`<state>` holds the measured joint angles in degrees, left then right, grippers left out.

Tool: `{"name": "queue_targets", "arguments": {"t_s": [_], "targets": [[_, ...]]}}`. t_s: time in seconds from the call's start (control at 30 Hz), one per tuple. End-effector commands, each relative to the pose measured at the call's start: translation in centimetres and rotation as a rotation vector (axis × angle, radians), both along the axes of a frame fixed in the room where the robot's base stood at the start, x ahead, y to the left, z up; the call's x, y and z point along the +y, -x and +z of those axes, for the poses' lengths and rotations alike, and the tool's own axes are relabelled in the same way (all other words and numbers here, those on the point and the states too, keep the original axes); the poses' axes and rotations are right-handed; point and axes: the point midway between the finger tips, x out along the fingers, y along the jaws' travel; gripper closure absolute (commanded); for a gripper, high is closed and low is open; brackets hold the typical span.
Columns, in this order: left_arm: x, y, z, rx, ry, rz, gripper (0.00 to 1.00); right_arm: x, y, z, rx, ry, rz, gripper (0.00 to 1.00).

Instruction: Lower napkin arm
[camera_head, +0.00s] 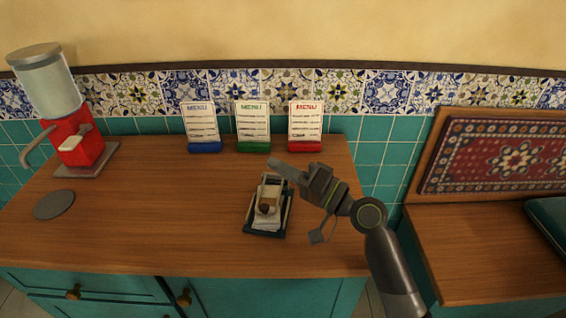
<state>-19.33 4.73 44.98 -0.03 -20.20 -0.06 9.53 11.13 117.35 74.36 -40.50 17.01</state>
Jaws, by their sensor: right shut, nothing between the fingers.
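A napkin holder (250,225) with a dark teal base stands on the wooden counter, right of the middle. White napkins (266,223) lie in it. Its arm, with a brown wooden knob or weight (267,205), shows over the napkins; I cannot tell whether it touches them. My right gripper (277,164) is shut and empty, above and just behind the holder, pointing left. It looks apart from the holder. My left gripper is not in view.
Three menu cards stand along the tiled wall in blue (204,147), green (253,146) and red (305,146) bases. A red dispenser (72,138) with a clear tank stands at the left, near a grey disc (54,204). The counter's middle (160,215) is clear. A cushioned bench (490,240) is at the right.

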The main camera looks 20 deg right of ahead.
Motion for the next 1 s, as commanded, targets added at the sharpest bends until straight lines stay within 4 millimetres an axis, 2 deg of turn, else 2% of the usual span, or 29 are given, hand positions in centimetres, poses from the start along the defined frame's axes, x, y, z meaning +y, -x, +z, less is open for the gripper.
{"name": "queue_targets", "arguments": {"t_s": [0.1,0.4,1.0], "targets": [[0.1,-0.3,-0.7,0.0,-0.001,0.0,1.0,0.4,0.8,-1.1,0.0,-0.001,-0.001,1.0],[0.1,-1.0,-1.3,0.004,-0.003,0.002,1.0,0.9,1.9,-2.5,0.001,0.0,0.0,1.0],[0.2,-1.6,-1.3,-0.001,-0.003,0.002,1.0,1.1,2.3,-2.9,0.001,0.001,0.0,1.0]]}}
